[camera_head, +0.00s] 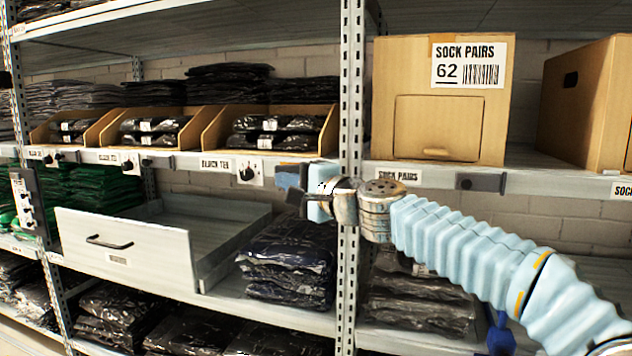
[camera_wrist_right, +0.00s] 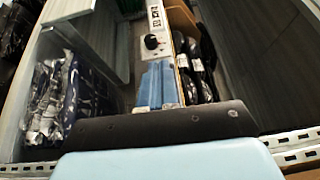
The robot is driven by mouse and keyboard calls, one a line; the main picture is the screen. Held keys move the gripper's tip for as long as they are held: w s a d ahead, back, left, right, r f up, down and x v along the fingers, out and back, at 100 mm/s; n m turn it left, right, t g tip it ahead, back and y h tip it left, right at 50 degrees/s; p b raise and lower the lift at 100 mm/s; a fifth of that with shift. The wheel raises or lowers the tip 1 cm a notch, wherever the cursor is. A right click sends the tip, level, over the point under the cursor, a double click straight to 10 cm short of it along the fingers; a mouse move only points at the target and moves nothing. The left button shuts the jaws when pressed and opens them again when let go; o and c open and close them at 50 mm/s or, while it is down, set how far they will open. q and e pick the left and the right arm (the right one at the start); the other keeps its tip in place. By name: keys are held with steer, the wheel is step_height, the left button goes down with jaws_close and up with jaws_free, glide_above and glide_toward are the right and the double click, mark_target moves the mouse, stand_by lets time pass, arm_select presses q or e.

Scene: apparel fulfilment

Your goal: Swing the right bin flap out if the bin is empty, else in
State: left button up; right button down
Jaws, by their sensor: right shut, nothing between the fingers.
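Three cardboard bins stand on the middle shelf, and the right bin (camera_head: 327,132) holds black bagged garments (camera_head: 275,124); it is not empty. Below it, the shelf edge carries a white plate with a dark knob (camera_head: 247,172), which also shows in the right wrist view (camera_wrist_right: 152,42). I cannot tell for sure which part is the flap. My right gripper (camera_head: 290,178) is shut and empty, just right of and below the knob plate, in front of the shelf edge. Its blue fingers also show in the right wrist view (camera_wrist_right: 157,85). My left gripper is out of view.
A pulled-out white drawer (camera_head: 150,249) juts forward below the bins. A grey upright post (camera_head: 350,90) stands close to my right gripper. A sock box (camera_head: 390,70) is to the right, above a dark plate with a grey tab (camera_head: 480,182).

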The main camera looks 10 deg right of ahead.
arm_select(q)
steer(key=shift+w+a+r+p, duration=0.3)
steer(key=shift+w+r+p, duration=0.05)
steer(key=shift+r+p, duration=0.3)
arm_select(e)
steer(key=x, duration=0.5)
steer(key=shift+w+a, duration=0.15)
steer(key=shift+w, duration=0.3)
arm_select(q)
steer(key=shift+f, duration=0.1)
arm_select(e)
steer(key=shift+s+f, duration=0.1)
